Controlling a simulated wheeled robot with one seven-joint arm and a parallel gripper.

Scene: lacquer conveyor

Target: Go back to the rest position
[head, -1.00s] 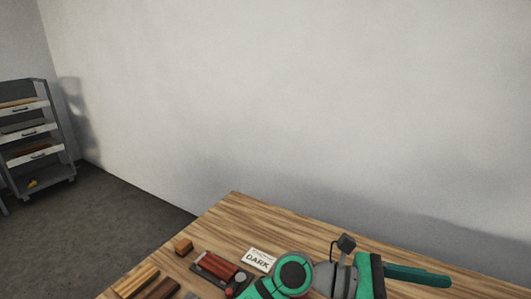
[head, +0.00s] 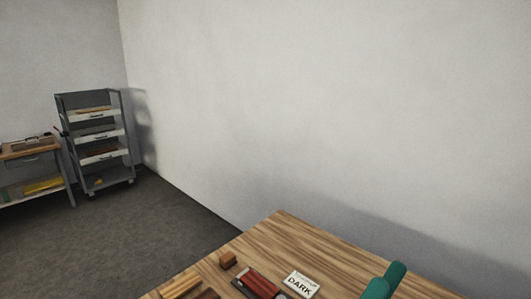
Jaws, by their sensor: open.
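My gripper (head: 386,280) shows only in part at the bottom edge of the head view, right of centre. The rest of my arm is out of the frame.
On the table lie a white card reading DARK (head: 300,284), dark red bars in a black holder (head: 258,284), a small brown block (head: 228,259) and wooden strips (head: 180,287). A grey drawer cart (head: 98,140) and a workbench (head: 28,150) stand at left. Grey floor between is clear.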

